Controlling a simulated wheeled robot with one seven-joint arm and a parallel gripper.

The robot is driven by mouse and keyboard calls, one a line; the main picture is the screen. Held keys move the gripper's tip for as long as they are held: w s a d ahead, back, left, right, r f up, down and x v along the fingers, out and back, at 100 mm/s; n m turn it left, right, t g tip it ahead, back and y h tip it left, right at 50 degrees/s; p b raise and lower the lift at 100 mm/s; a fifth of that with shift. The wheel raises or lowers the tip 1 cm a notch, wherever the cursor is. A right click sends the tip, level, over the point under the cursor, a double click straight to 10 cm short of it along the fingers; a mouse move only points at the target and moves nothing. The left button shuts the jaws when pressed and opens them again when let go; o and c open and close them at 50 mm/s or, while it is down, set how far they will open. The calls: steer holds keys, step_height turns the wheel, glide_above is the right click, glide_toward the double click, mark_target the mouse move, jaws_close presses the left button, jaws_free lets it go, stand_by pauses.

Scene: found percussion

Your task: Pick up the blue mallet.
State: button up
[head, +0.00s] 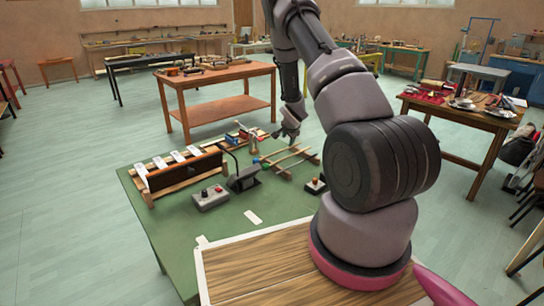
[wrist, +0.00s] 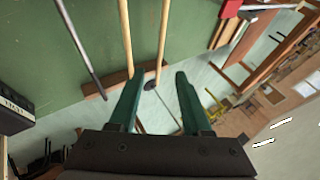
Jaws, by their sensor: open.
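In the head view, a mallet with a small blue head (head: 256,160) lies on the green table, its thin wooden stick running to the right across a wooden rest. Another stick (head: 294,161) lies beside it. My gripper (head: 290,136) is above the far side of these sticks. In the wrist view, my gripper (wrist: 154,78) has its green fingers apart, with nothing held between them. Two pale wooden sticks (wrist: 125,35) and a grey rod (wrist: 78,48) extend above the fingers. No blue head shows there, so I cannot tell which stick is the blue mallet's.
The green table (head: 176,234) also holds a wooden instrument with white bars (head: 178,155), a grey box with red buttons (head: 209,198) and a black stand (head: 243,180). A red block (wrist: 229,8) shows in the wrist view. Bare table lies at the front left.

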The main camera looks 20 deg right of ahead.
steer(key=x, duration=0.5)
steer(key=shift+s+f, duration=0.1)
steer(key=shift+f, duration=0.05)
steer(key=shift+x, duration=2.95)
steer(key=shift+d, duration=0.1)
jaws_close()
